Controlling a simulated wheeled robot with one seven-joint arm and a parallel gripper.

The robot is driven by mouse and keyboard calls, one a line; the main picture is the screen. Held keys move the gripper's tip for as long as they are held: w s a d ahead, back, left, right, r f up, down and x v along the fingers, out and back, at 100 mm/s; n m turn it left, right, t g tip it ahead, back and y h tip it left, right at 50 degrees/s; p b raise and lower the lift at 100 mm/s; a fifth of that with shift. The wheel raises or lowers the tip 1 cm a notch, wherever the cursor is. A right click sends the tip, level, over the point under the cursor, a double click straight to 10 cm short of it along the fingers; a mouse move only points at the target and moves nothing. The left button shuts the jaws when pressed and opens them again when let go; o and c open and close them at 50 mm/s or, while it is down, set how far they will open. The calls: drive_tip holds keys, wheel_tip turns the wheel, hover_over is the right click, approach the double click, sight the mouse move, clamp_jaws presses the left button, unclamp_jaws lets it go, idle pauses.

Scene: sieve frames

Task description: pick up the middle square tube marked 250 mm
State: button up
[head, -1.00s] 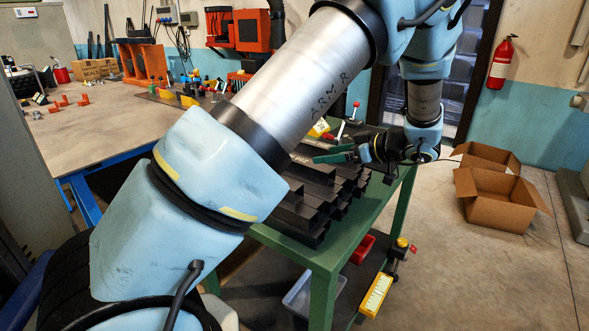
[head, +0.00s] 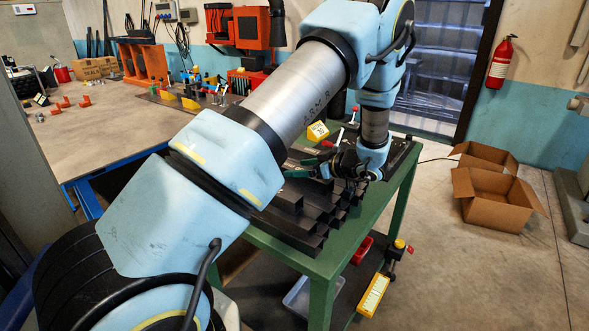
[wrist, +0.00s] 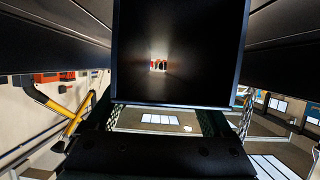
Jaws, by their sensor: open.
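Several dark square tubes (head: 287,201) lie stacked on the green table in the head view, partly hidden by my arm. No 250 mm mark is legible, so I cannot tell which tube bears it. My gripper (head: 301,168), with green fingers, is at the stack's far side, close to the tubes. In the wrist view one square tube (wrist: 180,88) faces me end-on, and a small bright opening shows at its far end. My open gripper (wrist: 165,118) has one finger toward each side of this tube's edge. I cannot tell whether they touch it.
Other dark tubes or bars flank the central one in the wrist view. On the green table (head: 395,190) a yellow tag block (head: 318,131) stands behind the gripper. Cardboard boxes (head: 490,195) lie on the floor at right. A wooden-topped bench (head: 95,135) is at left.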

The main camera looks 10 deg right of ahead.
clamp_jaws()
idle(0.8)
idle(0.6)
